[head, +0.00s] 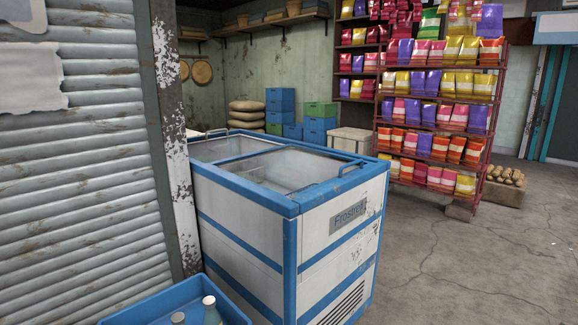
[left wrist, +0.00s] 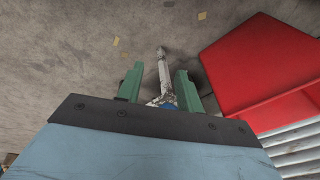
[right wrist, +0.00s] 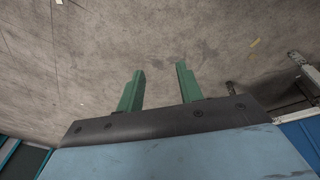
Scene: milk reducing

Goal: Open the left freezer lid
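A white and blue chest freezer (head: 335,215) stands in the middle of the head view. Its top has two glass lids in blue frames, and both look shut. The left lid (head: 226,147) is at the far left end, with a small handle (head: 217,131) on its back edge. The right lid (head: 290,170) is nearer, with a handle (head: 350,166) at its right edge. Neither gripper shows in the head view. My left gripper (left wrist: 156,82) is open and empty above the floor. My right gripper (right wrist: 158,78) is open and empty above the floor. The freezer is not clearly visible in either wrist view.
A shutter wall (head: 75,160) and a worn post (head: 172,130) flank the freezer's left. A blue crate (head: 160,305) with bottles sits low in front. A red snack rack (head: 440,125) stands behind right. A red object (left wrist: 255,70) is beside my left gripper.

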